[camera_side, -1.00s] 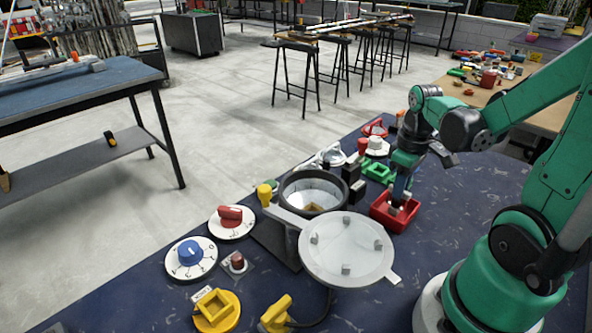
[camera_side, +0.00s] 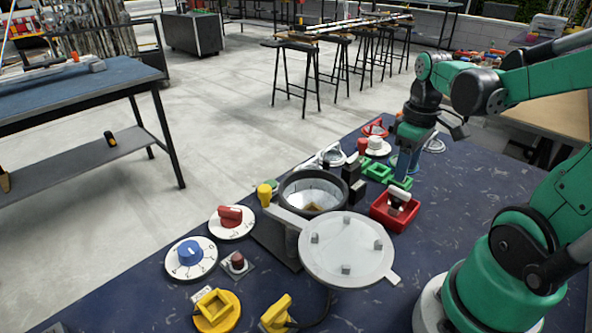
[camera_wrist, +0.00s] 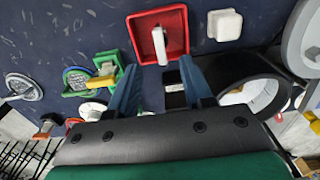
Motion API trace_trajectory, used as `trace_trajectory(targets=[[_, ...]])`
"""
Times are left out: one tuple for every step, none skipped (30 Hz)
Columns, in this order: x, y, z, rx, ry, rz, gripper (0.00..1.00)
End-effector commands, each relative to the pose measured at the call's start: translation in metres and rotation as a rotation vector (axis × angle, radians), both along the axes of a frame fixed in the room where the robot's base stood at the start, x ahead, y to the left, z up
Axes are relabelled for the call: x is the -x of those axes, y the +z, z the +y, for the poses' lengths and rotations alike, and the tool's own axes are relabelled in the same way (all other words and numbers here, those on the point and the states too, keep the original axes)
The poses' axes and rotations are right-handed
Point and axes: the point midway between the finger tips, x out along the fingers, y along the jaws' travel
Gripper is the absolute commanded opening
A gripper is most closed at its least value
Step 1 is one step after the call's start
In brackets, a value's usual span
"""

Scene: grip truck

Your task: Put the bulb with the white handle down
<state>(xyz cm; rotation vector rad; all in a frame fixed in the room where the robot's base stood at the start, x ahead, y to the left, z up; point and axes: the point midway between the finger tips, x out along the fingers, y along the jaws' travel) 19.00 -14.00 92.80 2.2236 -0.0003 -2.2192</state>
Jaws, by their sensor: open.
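The bulb with the white handle (camera_side: 398,197) stands in the red square tray (camera_side: 378,213), its handle tilted upward. In the wrist view the white handle (camera_wrist: 159,45) shows inside the red tray (camera_wrist: 177,22), just beyond my fingertips. My gripper (camera_side: 405,172) is behind the tray in the side view, apart from the bulb. Its two blue fingers (camera_wrist: 158,75) are spread apart with nothing between them. The lower end of the bulb is hard to make out in the tray.
Green square holders (camera_side: 377,171) lie behind the tray. A black-rimmed round bowl (camera_side: 287,190) with a white round lid (camera_side: 345,255) open beside it stands left. Blue (camera_side: 190,255) and red (camera_side: 230,216) knobs on dials and a yellow square holder (camera_side: 230,312) lie front left.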

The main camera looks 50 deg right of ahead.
Motion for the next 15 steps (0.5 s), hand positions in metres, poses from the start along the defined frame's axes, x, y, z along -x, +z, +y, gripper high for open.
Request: trace_trajectory(targets=[[0.001,0.008,0.0,0.0,0.0,0.0,0.45],[0.001,0.013,0.001,0.0,0.0,0.0,0.45],[0.001,0.02,0.001,0.0,0.0,0.0,0.45],[0.0,0.024,0.0,0.0,0.0,0.0,0.45],[0.0,0.029,0.0,0.0,0.0,0.0,0.45],[0.0,0.036,0.0,0.0,0.0,0.0,0.45],[0.001,0.04,0.001,0.0,0.0,0.0,0.45],[0.001,0.044,0.001,0.0,0.0,0.0,0.45],[0.001,0.05,0.0,0.0,0.0,0.0,0.45],[0.0,0.054,0.0,0.0,0.0,0.0,0.45],[0.0,0.057,0.0,0.0,0.0,0.0,0.45],[0.0,0.061,0.0,0.0,0.0,0.0,0.45],[0.0,0.064,0.0,0.0,0.0,0.0,0.45],[0.0,0.066,0.0,0.0,0.0,0.0,0.45],[0.0,0.068,0.0,0.0,0.0,0.0,0.45]])
